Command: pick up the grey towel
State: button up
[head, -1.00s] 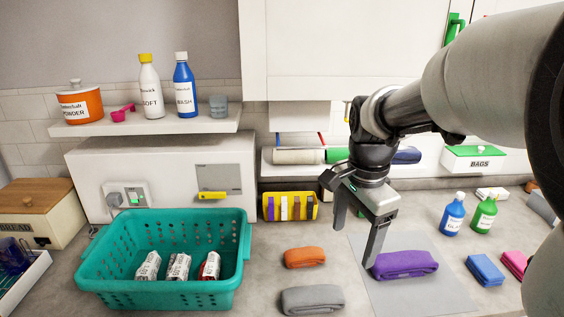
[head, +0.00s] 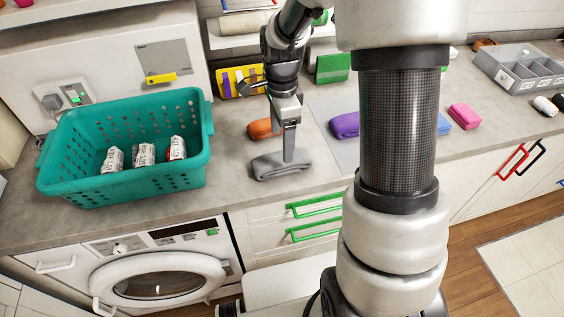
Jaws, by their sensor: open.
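The grey towel (head: 276,168) lies folded on the counter, right of the teal basket and close to the counter's front edge. My gripper (head: 289,152) points down at the towel, with its visible finger in front of or against the towel's right half. It is open; the second finger is hard to make out from this angle. I cannot tell whether the fingertips touch the cloth. The towel is flat on the counter.
The teal basket (head: 70,188) holds several white packets. An orange towel (head: 260,128) lies just behind the grey one. A purple towel (head: 345,125) lies to the right, partly behind my arm. A pink towel (head: 465,116) lies further right.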

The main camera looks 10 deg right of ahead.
aim_at(282, 163)
jog(key=shift+s+f, duration=0.2)
jog(key=shift+f, duration=1.35)
jog(key=shift+s+f, duration=0.2)
jog(key=shift+f, duration=1.3)
jog(key=shift+c, duration=0.3)
jog(key=c, duration=1.1)
